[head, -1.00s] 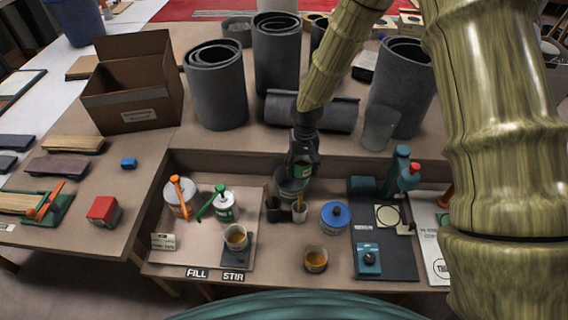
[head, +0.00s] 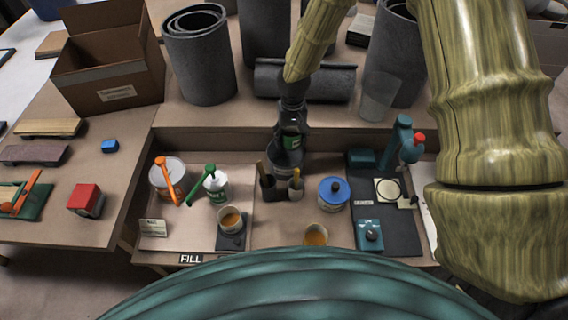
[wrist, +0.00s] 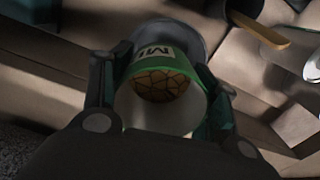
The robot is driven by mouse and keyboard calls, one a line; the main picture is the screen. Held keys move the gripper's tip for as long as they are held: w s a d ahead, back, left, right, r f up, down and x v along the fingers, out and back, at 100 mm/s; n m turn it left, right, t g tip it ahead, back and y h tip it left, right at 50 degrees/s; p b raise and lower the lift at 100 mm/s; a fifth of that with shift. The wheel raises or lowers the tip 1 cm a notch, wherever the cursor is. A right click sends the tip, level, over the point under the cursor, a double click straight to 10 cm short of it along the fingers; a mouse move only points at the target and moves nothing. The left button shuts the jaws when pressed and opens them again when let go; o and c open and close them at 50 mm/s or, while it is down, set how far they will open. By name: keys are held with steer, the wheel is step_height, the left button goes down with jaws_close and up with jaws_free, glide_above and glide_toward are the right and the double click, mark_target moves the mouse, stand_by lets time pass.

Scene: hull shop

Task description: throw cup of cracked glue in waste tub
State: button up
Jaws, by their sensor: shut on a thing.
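My gripper (head: 291,150) is shut on a cup with a green band (wrist: 198,75), its fingers on either side of it. The cup's brown, cracked glue (wrist: 162,85) shows inside it in the wrist view. In the head view the green band (head: 291,142) shows between the dark fingers. A grey round tub (head: 290,171), seemingly the waste tub, stands at the back of the sunken work area, just below the gripper. Its rim also shows beyond the cup in the wrist view (wrist: 190,38). The gripper hides part of the tub, and I cannot tell how high the cup is above it.
Dark holders with brushes (head: 281,187) stand close in front of the tub. A blue-lidded can (head: 334,193) is to the right. Two cups of amber glue (head: 231,220) (head: 316,235) stand nearer. A grey roll (head: 305,80) lies behind on the raised bench.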

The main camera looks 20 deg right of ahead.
steer(key=shift+s+f, duration=0.1)
steer(key=shift+f, duration=0.45)
steer(key=o, duration=1.1)
steer(key=shift+r, duration=0.1)
step_height(320, 180, up, 12)
steer(key=shift+d, duration=0.1)
